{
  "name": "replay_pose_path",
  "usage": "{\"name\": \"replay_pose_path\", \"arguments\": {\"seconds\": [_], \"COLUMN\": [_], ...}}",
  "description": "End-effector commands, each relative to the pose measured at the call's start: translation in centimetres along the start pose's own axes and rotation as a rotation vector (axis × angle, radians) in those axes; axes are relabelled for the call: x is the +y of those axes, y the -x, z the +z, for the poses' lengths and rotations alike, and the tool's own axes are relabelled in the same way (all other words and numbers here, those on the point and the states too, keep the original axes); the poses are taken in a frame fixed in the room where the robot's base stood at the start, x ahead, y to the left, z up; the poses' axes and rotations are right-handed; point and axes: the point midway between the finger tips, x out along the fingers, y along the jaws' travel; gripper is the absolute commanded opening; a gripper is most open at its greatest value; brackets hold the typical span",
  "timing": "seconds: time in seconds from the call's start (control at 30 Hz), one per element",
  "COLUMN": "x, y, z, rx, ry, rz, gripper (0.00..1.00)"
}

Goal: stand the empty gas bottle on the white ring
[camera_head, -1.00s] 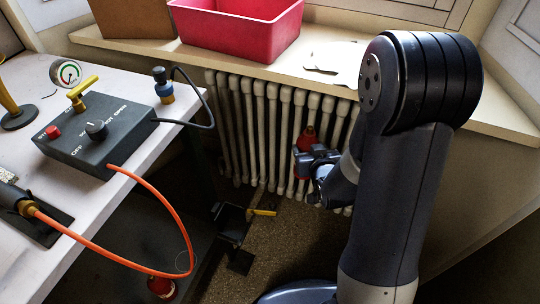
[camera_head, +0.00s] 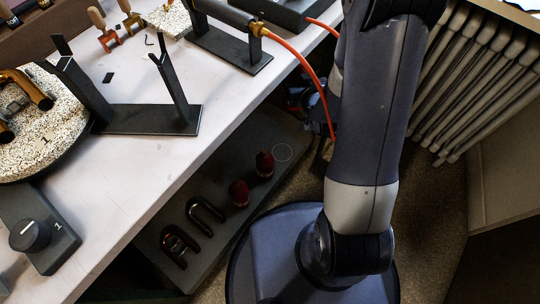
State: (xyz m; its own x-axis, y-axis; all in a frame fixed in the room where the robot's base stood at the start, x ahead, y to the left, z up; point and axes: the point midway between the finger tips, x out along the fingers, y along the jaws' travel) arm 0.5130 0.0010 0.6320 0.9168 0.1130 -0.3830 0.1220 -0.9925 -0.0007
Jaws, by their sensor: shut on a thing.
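The white ring (camera_head: 282,142) shows as a thin pale circle on the low shelf under the bench, at its right end. Two red bottles stand beside it on the shelf, one (camera_head: 265,164) close to the ring and one (camera_head: 239,194) further left. My gripper (camera_head: 298,102) is partly visible behind the orange hose and beside my forearm, above and right of the ring. It is shut; the red gas bottle that it held a second ago is hidden from view now.
The low shelf (camera_head: 165,222) also holds dark U-shaped pieces (camera_head: 205,214). The white bench top (camera_head: 150,155) overhangs it, with a black stand (camera_head: 150,120) on top. The orange hose (camera_head: 315,75) hangs off the bench edge near my gripper. A radiator (camera_head: 470,80) stands at right.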

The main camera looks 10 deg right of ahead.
Motion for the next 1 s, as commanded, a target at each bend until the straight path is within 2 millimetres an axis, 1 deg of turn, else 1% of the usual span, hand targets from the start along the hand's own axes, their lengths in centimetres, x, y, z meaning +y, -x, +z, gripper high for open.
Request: {"name": "replay_pose_path", "arguments": {"seconds": [0.03,0.17,0.2,0.3,0.4,0.5,0.6,0.77,0.9,1.0], "x": [0.4,0.5,0.6,0.6,0.6,0.5,0.5,0.4,0.3,0.3], "y": [-1.3,-3.4,-4.0,-5.3,-6.1,-6.5,-6.6,-6.9,-7.8,-8.5], "z": [2.3,5.9,7.2,10.4,13.4,15.8,17.5,19.4,22.0,23.5], "rx": [-0.001,-0.002,-0.002,-0.001,-0.001,0.000,0.000,0.000,-0.002,0.000], "ry": [0.012,0.051,0.063,0.098,0.129,0.157,0.176,0.191,0.191,0.193], "rz": [-0.028,-0.127,-0.159,-0.241,-0.318,-0.383,-0.428,-0.463,-0.469,-0.469], "gripper": [0.03,0.03,0.03,0.03,0.03,0.03,0.03,0.03,0.03,0.03]}}
